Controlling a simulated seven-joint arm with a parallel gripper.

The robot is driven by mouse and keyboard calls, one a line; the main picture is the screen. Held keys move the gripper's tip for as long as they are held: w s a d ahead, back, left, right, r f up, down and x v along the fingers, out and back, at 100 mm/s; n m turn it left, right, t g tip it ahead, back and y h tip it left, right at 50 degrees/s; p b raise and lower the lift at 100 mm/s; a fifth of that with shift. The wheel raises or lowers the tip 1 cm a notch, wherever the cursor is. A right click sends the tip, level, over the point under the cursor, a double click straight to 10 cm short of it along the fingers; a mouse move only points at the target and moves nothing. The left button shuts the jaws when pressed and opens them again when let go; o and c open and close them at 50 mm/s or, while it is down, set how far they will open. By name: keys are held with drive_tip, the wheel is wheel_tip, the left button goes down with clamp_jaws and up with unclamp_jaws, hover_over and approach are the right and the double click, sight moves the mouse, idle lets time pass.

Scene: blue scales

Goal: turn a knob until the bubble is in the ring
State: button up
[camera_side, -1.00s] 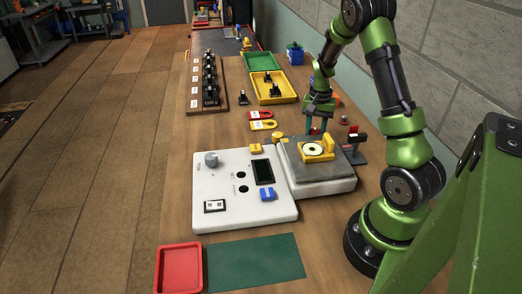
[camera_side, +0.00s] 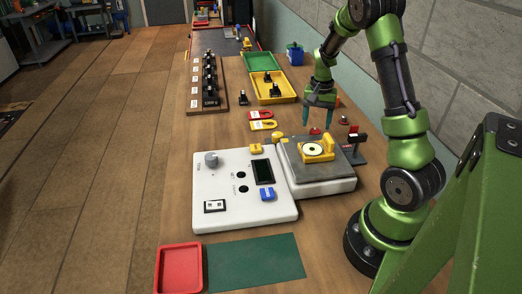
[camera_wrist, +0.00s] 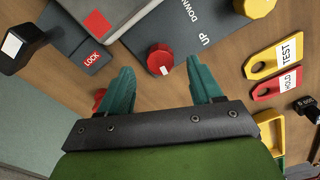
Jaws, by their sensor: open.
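The yellow level with a round white dial (camera_side: 313,149) sits on the grey-topped scale (camera_side: 338,173) in the side view. The bubble and ring are too small to make out. A red knob (camera_wrist: 160,58) with a white mark lies just beyond and between my fingertips in the wrist view; it also shows in the side view (camera_side: 315,131), behind the scale. A second red knob (camera_wrist: 99,97) is partly hidden by my left finger. A yellow knob (camera_wrist: 256,6) is at the top right. My gripper (camera_wrist: 160,76) is open and empty, above the red knob, and also shows in the side view (camera_side: 318,122).
A dark plate (camera_wrist: 190,20) reads UP and DOWN; a red square and LOCK label (camera_wrist: 91,58) lie left. A dark post (camera_side: 360,143) stands by the scale. Red and yellow tags (camera_side: 262,119) lie nearby. A white control box (camera_side: 235,200) and red tray (camera_side: 180,268) are in front.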

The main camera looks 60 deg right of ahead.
sight(316, 130)
wheel_tip(316, 130, up, 14)
idle(0.3)
drive_tip(key=shift+f, duration=0.1)
drive_tip(key=s+a+r+n+t, duration=0.1)
drive_tip(key=s+a+n+t, duration=0.1)
drive_tip(key=a, duration=0.8)
drive_tip(key=s+a+r+n+t+y, duration=0.1)
drive_tip(key=a+n, duration=0.3)
drive_tip(key=a, duration=0.6)
drive_tip(key=s+a+r+n+t+y, duration=0.1)
drive_tip(key=s+a+n+t, duration=0.3)
drive_tip(key=a, duration=0.6)
drive_tip(key=shift+a+r, duration=0.15)
drive_tip(key=shift+r, duration=0.7)
